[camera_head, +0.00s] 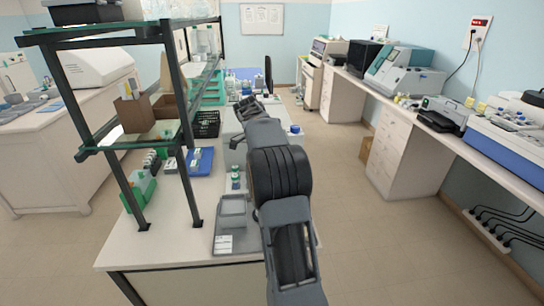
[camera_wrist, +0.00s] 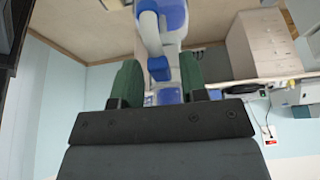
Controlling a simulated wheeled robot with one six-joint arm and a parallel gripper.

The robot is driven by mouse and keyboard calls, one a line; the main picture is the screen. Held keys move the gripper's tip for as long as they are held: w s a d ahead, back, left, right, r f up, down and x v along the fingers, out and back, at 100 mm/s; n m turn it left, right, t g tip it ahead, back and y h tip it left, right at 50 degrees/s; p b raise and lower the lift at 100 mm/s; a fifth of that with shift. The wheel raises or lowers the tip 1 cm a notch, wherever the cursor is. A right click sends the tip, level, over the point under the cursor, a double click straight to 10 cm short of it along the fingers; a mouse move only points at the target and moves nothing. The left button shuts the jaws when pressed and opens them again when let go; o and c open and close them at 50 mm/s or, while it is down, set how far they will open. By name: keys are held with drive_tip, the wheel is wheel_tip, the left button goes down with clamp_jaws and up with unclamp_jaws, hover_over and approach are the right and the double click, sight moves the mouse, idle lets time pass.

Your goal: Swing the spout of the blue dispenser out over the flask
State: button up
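The blue dispenser (camera_wrist: 172,14) shows in the wrist view at the top middle, blue with pale grey-white parts. A pale curved part, apparently its spout (camera_wrist: 151,36), runs down to a blue piece (camera_wrist: 159,69) between my fingers. My gripper (camera_wrist: 160,82) is open, with one green-padded finger on each side of the dispenser parts. Gaps show beside both fingers, and I cannot tell any touch. In the head view my gripper (camera_head: 247,107) reaches over the bench, and my arm hides much there. I cannot make out the flask in either view.
A dark-framed shelf (camera_head: 180,90) stands on the left of the bench (camera_head: 160,245). A grey tray (camera_head: 232,225), a blue tray (camera_head: 201,162) and a black rack (camera_head: 206,124) lie near it. A blue-topped item (camera_head: 295,129) stands right of my arm. The floor to the right is clear.

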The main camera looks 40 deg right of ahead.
drive_tip(key=shift+o, duration=0.3)
drive_tip(key=shift+w+a+r, duration=0.1)
drive_tip(key=shift+r, duration=0.4)
drive_tip(key=p+v, duration=0.2)
drive_tip(key=v, duration=1)
drive_tip(key=shift+a+r, duration=0.2)
drive_tip(key=shift+r, duration=0.1)
